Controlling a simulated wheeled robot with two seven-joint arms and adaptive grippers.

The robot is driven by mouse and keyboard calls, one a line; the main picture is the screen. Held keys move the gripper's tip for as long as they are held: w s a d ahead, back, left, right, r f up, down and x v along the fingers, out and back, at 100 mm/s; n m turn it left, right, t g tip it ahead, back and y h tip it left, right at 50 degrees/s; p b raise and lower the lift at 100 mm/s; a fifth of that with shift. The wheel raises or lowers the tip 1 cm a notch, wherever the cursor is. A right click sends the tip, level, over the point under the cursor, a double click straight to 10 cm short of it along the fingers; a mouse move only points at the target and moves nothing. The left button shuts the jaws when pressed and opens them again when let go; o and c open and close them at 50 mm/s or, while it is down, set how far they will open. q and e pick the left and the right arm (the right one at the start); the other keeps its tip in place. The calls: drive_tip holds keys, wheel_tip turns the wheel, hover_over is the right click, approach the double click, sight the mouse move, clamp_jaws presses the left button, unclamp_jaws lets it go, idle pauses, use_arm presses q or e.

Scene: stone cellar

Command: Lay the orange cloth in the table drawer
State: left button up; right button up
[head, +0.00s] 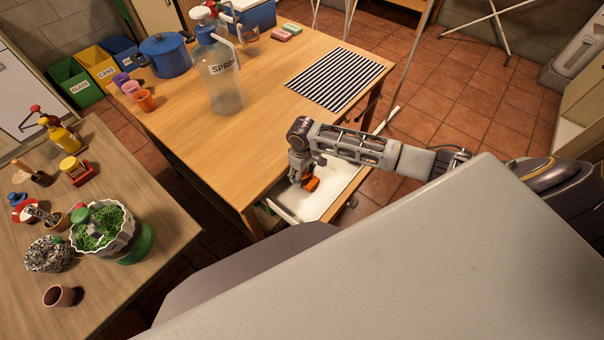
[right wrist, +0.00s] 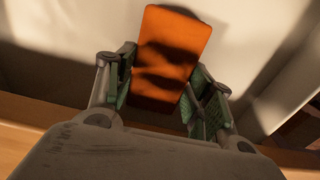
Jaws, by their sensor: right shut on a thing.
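The orange cloth (right wrist: 172,55) is a small folded rectangle; in the head view it shows (head: 311,183) inside the pulled-out table drawer (head: 342,190), which has a pale floor. My right gripper (head: 298,178) reaches down into the drawer at the cloth. In the right wrist view my right gripper (right wrist: 160,105) has a green-padded finger on each side of the cloth's near end and is shut on it. The cloth's far end lies over the pale drawer floor; I cannot tell if it touches. My left gripper is not in view.
Bins (head: 75,82) stand behind.

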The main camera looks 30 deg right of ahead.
drive_tip(key=shift+f, duration=0.1)
drive_tip(key=o, duration=1)
wheel_tip(320, 180, up, 12)
drive_tip(key=shift+r, duration=0.1)
idle(0.7)
